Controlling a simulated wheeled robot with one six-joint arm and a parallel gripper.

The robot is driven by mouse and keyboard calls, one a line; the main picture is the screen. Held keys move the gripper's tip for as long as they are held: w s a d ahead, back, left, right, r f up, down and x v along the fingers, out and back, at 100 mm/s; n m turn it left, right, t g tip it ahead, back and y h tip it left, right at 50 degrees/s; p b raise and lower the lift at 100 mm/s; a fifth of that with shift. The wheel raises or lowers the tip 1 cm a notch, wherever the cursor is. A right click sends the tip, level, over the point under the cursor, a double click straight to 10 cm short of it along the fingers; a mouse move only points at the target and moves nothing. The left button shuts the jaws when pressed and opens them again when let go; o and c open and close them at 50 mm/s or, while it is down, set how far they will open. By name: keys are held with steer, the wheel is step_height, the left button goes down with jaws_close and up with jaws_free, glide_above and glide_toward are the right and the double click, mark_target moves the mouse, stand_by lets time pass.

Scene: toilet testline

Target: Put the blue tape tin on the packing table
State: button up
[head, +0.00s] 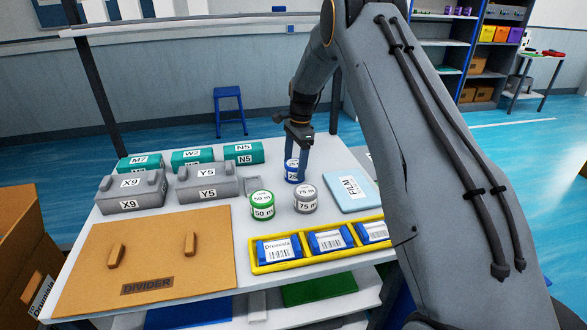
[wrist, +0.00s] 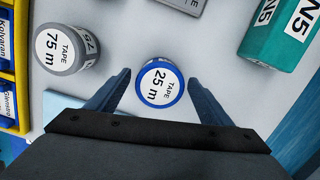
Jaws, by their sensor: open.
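The blue tape tin (wrist: 160,83), labelled "TAPE 25 m", stands upright on the white table (head: 222,222). My gripper (wrist: 160,80) is open, with one finger on each side of the tin and small gaps showing. In the head view my gripper (head: 297,160) points down over the blue tin (head: 291,171), and the fingers partly hide it. A green 50 m tin (head: 262,205) and a grey 75 m tin (head: 306,199) stand nearby. I cannot tell whether this white table is the packing table.
Grey X9 and Y5 boxes (head: 207,184) and teal boxes (head: 191,158) stand to the left. A brown divider board (head: 150,255), a yellow tray (head: 285,267) of blue packs and a light blue FILM pack (head: 350,191) also lie there. Shelves (head: 485,55) stand at the back right.

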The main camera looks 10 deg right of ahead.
step_height(320, 180, up, 10)
steer(key=d+b, duration=0.1)
steer(key=b, duration=0.2)
steer(key=s+n, duration=0.2)
steer(key=s, duration=0.3)
steer(key=s+n, duration=0.3)
steer(key=s, duration=0.3)
steer(key=s+n, duration=0.2)
steer(key=s, duration=0.4)
steer(key=shift+a+f+n+h, duration=0.15)
steer(key=shift+a+n+h, duration=0.25)
steer(key=s+f+n, duration=0.2)
steer(key=s+n, duration=0.2)
steer(key=s, duration=0.7)
steer(key=s+f+n, duration=0.2)
steer(key=s+n, duration=0.2)
steer(key=s, duration=0.7)
steer(key=shift+a+t+h, duration=0.3)
